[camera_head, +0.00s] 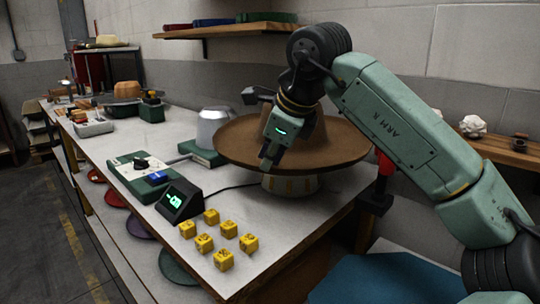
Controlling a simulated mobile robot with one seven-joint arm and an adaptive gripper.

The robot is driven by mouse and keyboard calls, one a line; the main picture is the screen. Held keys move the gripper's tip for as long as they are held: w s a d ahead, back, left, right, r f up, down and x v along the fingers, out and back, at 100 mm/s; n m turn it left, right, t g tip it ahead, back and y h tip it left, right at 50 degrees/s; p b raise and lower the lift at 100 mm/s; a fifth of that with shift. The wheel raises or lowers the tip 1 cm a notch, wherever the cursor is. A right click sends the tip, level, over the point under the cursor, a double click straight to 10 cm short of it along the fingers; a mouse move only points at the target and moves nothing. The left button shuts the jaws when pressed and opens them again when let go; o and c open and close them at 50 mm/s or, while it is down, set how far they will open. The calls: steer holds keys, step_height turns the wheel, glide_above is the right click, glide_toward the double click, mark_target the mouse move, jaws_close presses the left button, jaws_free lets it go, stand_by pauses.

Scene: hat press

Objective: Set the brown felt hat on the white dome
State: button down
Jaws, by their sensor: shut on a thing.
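The brown felt hat (345,146) has a wide flat brim and a tall crown, partly hidden behind my gripper and arm. My gripper (268,158) comes down from the upper right and is shut on the hat, with its fingers at the front of the brim. The hat is level, above a pale round stand (290,184); whether it touches the stand cannot be told. The white dome (213,124) sits on a green base to the left of the hat, bare on top. The brim's left edge comes close to the dome in the picture.
On the white bench (270,225), a green control box (148,178) and a dark display (181,201) stand in front of the dome. Several yellow cubes (228,229) lie near the front edge. A wooden shelf (230,30) hangs on the wall behind.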

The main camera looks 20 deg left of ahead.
steer(key=shift+f+b, duration=3.7)
steer(key=shift+f, duration=1.4)
steer(key=shift+f+b, duration=0.7)
steer(key=shift+f, duration=0.4)
steer(key=c, duration=1.6)
jaws_free()
steer(key=v, duration=1.2)
